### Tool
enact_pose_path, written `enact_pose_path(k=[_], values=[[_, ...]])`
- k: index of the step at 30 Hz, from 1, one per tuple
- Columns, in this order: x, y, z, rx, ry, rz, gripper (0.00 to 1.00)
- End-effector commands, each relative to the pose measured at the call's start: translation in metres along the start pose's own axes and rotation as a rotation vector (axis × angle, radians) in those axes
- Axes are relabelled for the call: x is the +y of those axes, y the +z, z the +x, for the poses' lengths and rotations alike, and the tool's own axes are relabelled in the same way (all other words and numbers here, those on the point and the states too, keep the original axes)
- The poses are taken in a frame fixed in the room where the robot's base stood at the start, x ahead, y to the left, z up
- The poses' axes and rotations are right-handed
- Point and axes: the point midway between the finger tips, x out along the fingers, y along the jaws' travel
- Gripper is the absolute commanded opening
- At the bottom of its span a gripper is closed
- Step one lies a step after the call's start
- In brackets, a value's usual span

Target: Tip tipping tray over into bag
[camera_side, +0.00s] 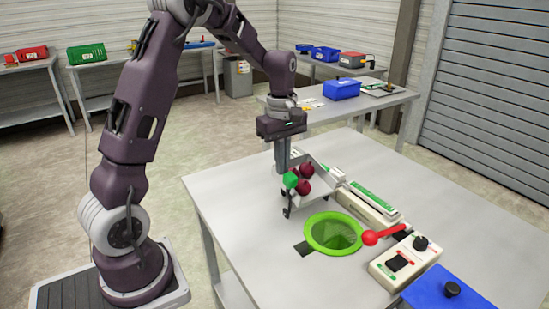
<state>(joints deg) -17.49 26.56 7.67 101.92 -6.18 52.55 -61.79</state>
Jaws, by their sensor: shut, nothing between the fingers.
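The tipping tray (318,193) is a small grey tray on the table, holding several dark red round items (305,180) and a green block (290,180). The bag (334,232) shows as a bright green ring with a dark green mesh inside, just in front of the tray. The tray is not over the ring. My gripper (283,168) points down at the tray's back left side, with its fingers shut. I cannot tell whether the fingertips touch the tray, as the tray and its load partly hide them.
A control box (404,262) and a blue box (446,290) are at the front right. A long green-striped unit (372,197) lies behind. The table's left side is clear.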

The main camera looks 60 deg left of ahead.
Motion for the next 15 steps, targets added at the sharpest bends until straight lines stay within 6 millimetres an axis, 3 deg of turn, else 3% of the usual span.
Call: enact_pose_path(k=[15], values=[[0.001,0.046,0.007,0.257,0.001,0.006,0.00]])
